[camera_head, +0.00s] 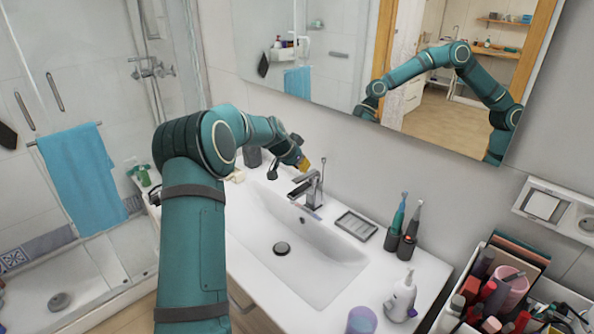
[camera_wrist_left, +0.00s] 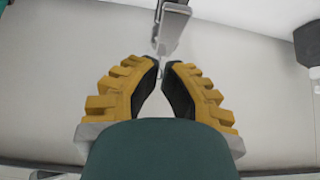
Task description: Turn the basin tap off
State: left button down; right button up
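The chrome basin tap (camera_head: 307,190) stands at the back edge of the white basin (camera_head: 262,238). I cannot make out whether water runs from it. My left gripper (camera_head: 303,164), with yellow fingers, is just behind and above the tap, to its left, and appears apart from it. In the left wrist view, the left gripper (camera_wrist_left: 162,64) has its fingertips almost together, with nothing visible held between them. A metallic part of the tap (camera_wrist_left: 172,32) shows just beyond the tips. My right gripper is not in view.
A mirror (camera_head: 300,50) above reflects my arm. A crowded cosmetics box (camera_head: 500,300) is at the lower right.

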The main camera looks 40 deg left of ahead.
pick_arm(q)
jog(key=b+v, duration=0.1)
jog(key=v, duration=0.9)
